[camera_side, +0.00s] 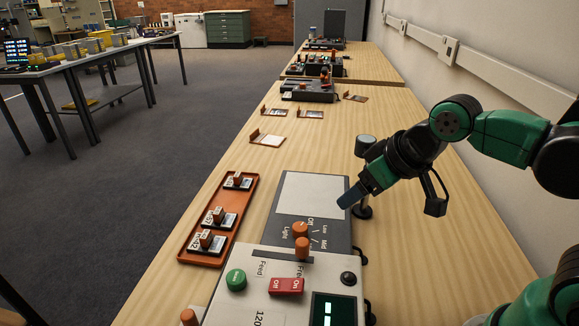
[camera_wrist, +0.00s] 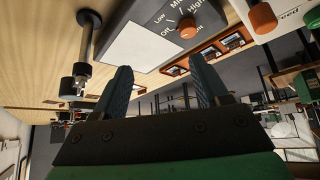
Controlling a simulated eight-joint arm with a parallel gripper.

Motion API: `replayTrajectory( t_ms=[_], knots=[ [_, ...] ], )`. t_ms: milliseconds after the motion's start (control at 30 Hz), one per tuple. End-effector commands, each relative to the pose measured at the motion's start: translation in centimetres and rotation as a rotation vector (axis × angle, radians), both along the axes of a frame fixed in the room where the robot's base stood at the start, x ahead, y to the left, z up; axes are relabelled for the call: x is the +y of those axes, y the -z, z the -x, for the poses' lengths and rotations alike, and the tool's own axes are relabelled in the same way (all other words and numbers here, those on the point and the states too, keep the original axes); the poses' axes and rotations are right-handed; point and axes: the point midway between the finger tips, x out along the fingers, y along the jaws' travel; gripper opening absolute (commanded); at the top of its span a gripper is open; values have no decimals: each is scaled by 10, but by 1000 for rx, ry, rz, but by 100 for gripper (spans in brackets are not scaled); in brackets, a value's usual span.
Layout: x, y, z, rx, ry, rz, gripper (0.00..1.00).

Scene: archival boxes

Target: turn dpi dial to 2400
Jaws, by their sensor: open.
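A white scanner-like unit (camera_side: 255,285) stands at the bottom of the side view, cut off by the frame edge. A "120…" marking shows on its front part; the dpi dial itself cannot be made out clearly. An orange knob (camera_side: 188,317) shows at the bottom edge, its label unseen. Another orange knob (camera_side: 302,249) stands by "Feed" and shows in the wrist view (camera_wrist: 262,18). My gripper (camera_side: 346,201) is open and empty, above the right edge of the light pad. Its two fingers are apart in the wrist view (camera_wrist: 161,66).
The light pad (camera_side: 310,193) has an orange light knob (camera_side: 300,230); it also shows in the wrist view (camera_wrist: 188,27). An orange tray (camera_side: 187,250) with several slide holders lies left. The wall bounds the right.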

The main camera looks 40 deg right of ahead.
Motion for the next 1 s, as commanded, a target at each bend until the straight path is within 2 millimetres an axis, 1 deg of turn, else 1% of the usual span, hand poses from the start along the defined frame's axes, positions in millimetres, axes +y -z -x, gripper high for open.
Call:
replayTrajectory(
  t_ms=[33,67,100,167,200,233,267,300,400,500,600,700,833,1000],
  knots=[
    [17,-5,-4,33,-74,12,68],
    [28,-7,-6,60,-126,22,68],
    [46,-10,-8,99,-204,38,68],
    [76,-14,-10,163,-334,71,68],
    [97,-15,-9,207,-423,96,68],
    [112,-16,-7,238,-490,117,68],
    [128,-16,-5,268,-553,137,68],
    [148,-16,-1,306,-636,166,68],
    [191,-14,14,388,-816,235,68],
    [221,-10,29,446,-947,293,68],
    [239,-7,41,480,-1024,329,68],
    [246,-3,45,494,-1055,345,68],
    [246,9,46,497,-1058,347,68],
    [246,31,45,495,-1056,345,68]
  ],
)
